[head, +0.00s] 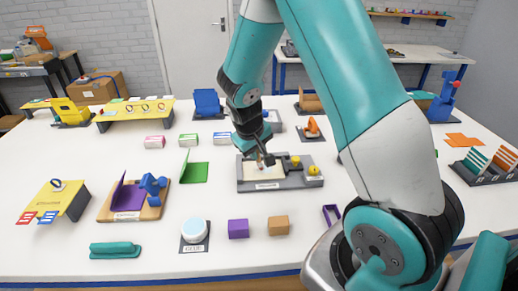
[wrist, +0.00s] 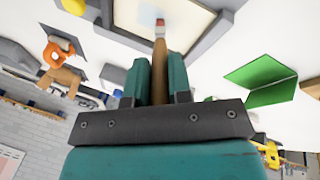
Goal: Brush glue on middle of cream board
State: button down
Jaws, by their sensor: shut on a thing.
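The cream board (head: 262,172) lies in a grey tray fixture (head: 275,187) near the middle of the table. In the wrist view the cream board (wrist: 190,15) shows at the top, inside its grey frame. My gripper (head: 264,160) is over the board, pointing down. It is shut on a brush (wrist: 160,60) with a brown wooden handle between the teal fingers (wrist: 157,82). The brush's tip appears over the board; I cannot tell whether it touches. The glue pot (head: 195,230), round with a pale blue top, stands on a labelled grey mat at the front.
Yellow knobs (head: 314,171) sit on the fixture's right side. A purple block (head: 238,229) and a tan block (head: 278,225) stand in front. A green angled piece (head: 194,171) stands to the left. My arm hides part of the table's right side.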

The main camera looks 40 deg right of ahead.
notch_tip(320, 180, up, 8)
jog(key=w+a+p, duration=0.1)
jog(key=a+p, duration=0.1)
jog(key=p, duration=0.4)
jog(key=shift+w+a, duration=0.15)
jog(key=shift+w, duration=0.15)
dwell(0.6)
jog(key=shift+f+b, duration=0.3)
jog(key=shift+f, duration=0.2)
